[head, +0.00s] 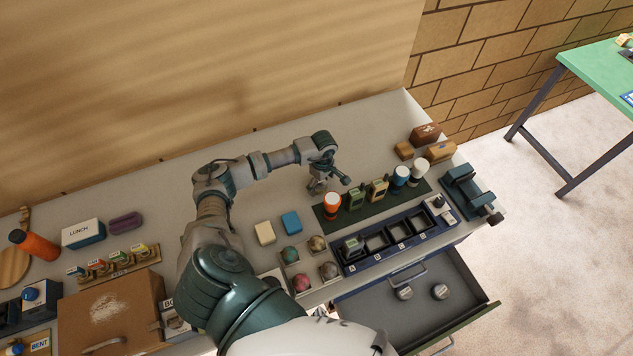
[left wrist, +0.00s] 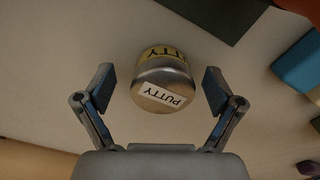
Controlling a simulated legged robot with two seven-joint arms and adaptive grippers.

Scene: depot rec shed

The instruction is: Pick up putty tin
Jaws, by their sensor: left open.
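The putty tin (left wrist: 160,78) is a silvery round tin with a yellow band and a white PUTTY label. In the left wrist view it stands on the pale bench top between my two fingers, with a gap on each side. My left gripper (head: 328,184) is open and empty, low over the bench behind the dark green mat. It also shows in the left wrist view (left wrist: 159,90). In the head view I cannot make out the tin; the gripper seems to hide it. My right gripper is not in view.
The green mat (head: 340,226) holds an orange-and-white item (head: 332,205) and several others. A blue block (head: 291,222) and a cream block (head: 265,233) lie to the left. An open drawer (head: 420,322) juts out in front. The bench behind the gripper is clear.

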